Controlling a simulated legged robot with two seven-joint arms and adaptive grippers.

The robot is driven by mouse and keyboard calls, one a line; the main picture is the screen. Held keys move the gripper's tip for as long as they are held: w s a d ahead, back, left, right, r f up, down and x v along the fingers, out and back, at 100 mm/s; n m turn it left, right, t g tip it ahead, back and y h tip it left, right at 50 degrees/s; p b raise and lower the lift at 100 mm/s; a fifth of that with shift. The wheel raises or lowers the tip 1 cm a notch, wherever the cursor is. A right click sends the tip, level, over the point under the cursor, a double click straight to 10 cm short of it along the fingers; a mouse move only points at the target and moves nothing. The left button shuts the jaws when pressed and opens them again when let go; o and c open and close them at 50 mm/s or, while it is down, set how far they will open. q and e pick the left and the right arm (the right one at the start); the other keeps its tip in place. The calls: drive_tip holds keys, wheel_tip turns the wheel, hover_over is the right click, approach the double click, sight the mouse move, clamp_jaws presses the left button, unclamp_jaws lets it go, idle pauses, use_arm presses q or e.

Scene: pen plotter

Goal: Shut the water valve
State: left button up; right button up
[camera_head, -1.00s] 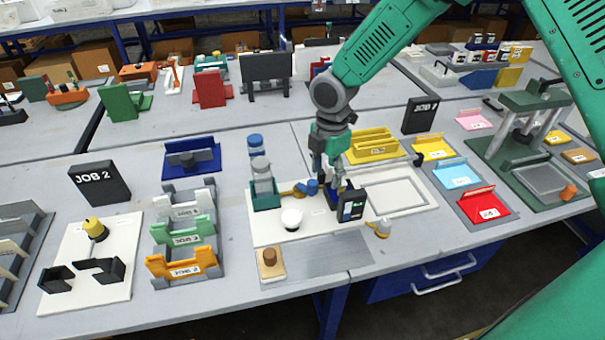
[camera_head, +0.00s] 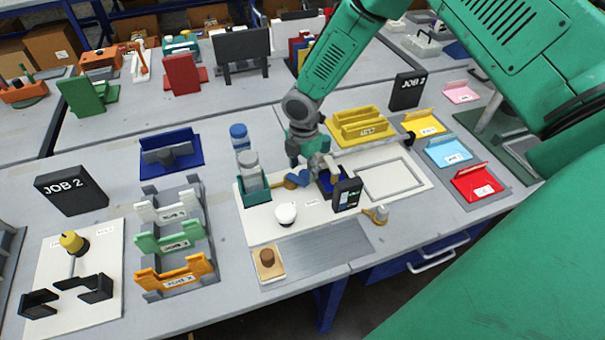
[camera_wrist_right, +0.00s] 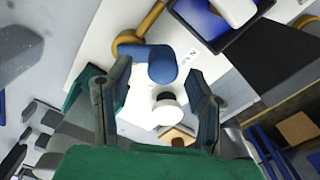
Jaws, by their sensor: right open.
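The water valve, a brass body with a blue lever (camera_head: 303,178), is on the white board, left of a small dark-blue tray (camera_head: 331,181). My right gripper (camera_head: 314,168) is low, just above and behind the valve, pointing down. In the right wrist view the gripper (camera_wrist_right: 160,84) is open, its two dark fingers apart. The blue lever (camera_wrist_right: 162,64) appears between the fingers, with the brass part (camera_wrist_right: 130,42) beyond it. I cannot tell whether a finger touches it. My left gripper is not in view.
A white round knob (camera_head: 286,213) stands in front of the valve, and a bottle in a teal holder (camera_head: 254,190) to its left. A black display (camera_head: 347,195) stands close on the right.

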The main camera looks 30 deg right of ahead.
sight(304, 172)
drive_tip(key=shift+d+f, duration=0.15)
drive_tip(key=shift+f, duration=0.6)
drive_tip(key=shift+d+f, duration=0.1)
drive_tip(key=shift+f, duration=0.65)
drive_tip(key=shift+a, duration=0.15)
drive_tip(key=shift+c, duration=0.5)
clamp_jaws()
drive_tip(key=shift+r, duration=0.1)
